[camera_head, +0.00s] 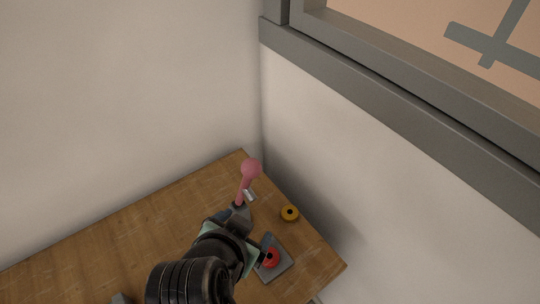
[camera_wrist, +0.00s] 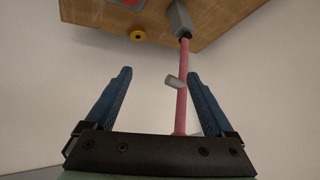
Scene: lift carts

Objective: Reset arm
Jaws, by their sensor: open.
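My gripper (camera_wrist: 159,73) is open, its two blue fingers spread wide in the wrist view. A pink lever (camera_wrist: 182,90) with a small pale peg (camera_wrist: 173,81) shows between the fingers, close to the right one. I cannot tell whether they touch. The lever rises from a grey block (camera_wrist: 180,20) on the table. In the head view the lever's pink ball (camera_head: 251,168) stands above the table's far corner, just beyond my dark arm. There my arm hides most of the gripper and the lever's base.
The wooden table (camera_head: 140,235) stands in a corner against pale walls. A yellow ring (camera_head: 290,213) lies right of the lever. A red button (camera_head: 271,258) on a grey plate (camera_head: 282,265) is partly hidden by my arm. A grey-framed window (camera_head: 400,85) is above right. The table's left is mostly clear.

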